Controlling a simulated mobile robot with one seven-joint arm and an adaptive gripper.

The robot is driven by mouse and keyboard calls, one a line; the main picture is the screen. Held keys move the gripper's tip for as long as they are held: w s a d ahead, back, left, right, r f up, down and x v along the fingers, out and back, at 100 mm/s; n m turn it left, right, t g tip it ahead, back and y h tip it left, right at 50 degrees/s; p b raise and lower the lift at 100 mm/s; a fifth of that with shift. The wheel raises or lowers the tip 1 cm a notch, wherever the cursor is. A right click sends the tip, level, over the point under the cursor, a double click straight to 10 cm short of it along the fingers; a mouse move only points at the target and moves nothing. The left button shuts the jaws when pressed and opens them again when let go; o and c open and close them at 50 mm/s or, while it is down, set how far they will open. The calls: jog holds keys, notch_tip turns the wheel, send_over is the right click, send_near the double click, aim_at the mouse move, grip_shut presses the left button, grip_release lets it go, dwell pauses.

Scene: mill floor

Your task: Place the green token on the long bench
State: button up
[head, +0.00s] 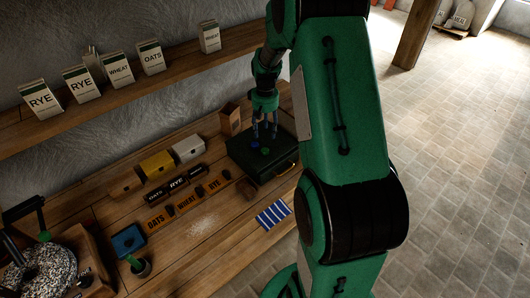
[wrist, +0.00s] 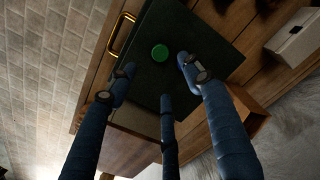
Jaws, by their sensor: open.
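The green token (head: 265,151) is a small disc lying on the flat top of a dark green case (head: 278,168) with a brass handle. The case rests on the long wooden bench (head: 215,250), toward its right end. In the wrist view the token (wrist: 160,53) lies just beyond my fingertips, with nothing covering it. My gripper (head: 264,137) points down above the case. Its blue fingers (wrist: 156,78) are spread apart and empty around the near side of the token. A small blue spot beside the token in the head view is too small to identify.
A wooden shelf (head: 130,99) with several labelled packets runs above the bench. Yellow (head: 157,165) and white (head: 188,149) boxes, label strips and a striped blue cloth (head: 272,214) lie left and in front of the case. The bench's front middle is mostly clear.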

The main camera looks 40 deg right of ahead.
send_over(265, 150)
jog(key=shift+f, duration=3)
jog(key=shift+f, duration=0.15)
jog(key=shift+f, duration=2.5)
jog(key=c, duration=0.9)
